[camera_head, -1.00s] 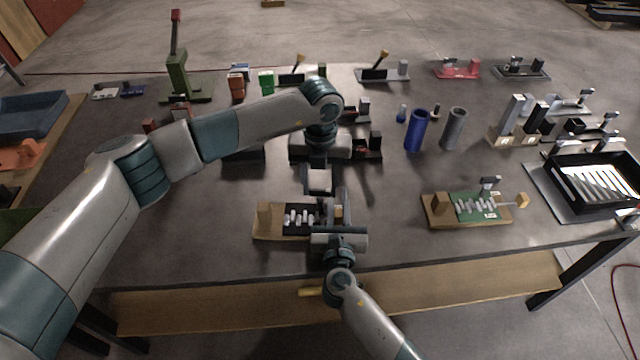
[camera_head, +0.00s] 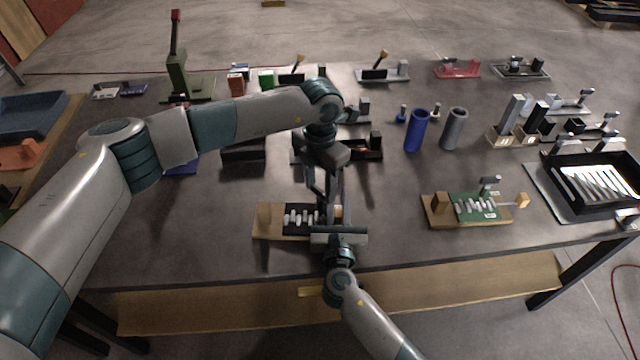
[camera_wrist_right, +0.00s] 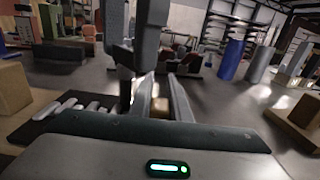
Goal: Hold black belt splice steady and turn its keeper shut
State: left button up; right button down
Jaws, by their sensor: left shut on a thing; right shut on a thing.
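The black belt splice (camera_head: 299,219) lies near the table's front edge. It has a tan wooden base, a black panel and several pale rods, which also show in the right wrist view (camera_wrist_right: 75,110). My left gripper (camera_head: 324,203) reaches down from above onto its right part and is shut on the keeper, which is mostly hidden. My right gripper (camera_head: 337,222) comes from the front and is shut on the splice's right end. In the right wrist view a tan block (camera_wrist_right: 160,106) shows between its fingers. The keeper's exact angle is hidden.
A similar green splice (camera_head: 473,207) sits to the right on the table. Blue (camera_head: 416,131) and grey (camera_head: 454,128) cylinders stand behind. A black tray (camera_head: 597,186) is at the far right. The table between the two splices is clear.

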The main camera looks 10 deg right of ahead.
aim_at(320, 190)
dwell(0.5)
pick_arm(q)
jog(key=o, duration=1)
jog(key=shift+o, duration=0.2)
jog(key=shift+r, duration=0.15)
notch_tip(320, 190, up, 12)
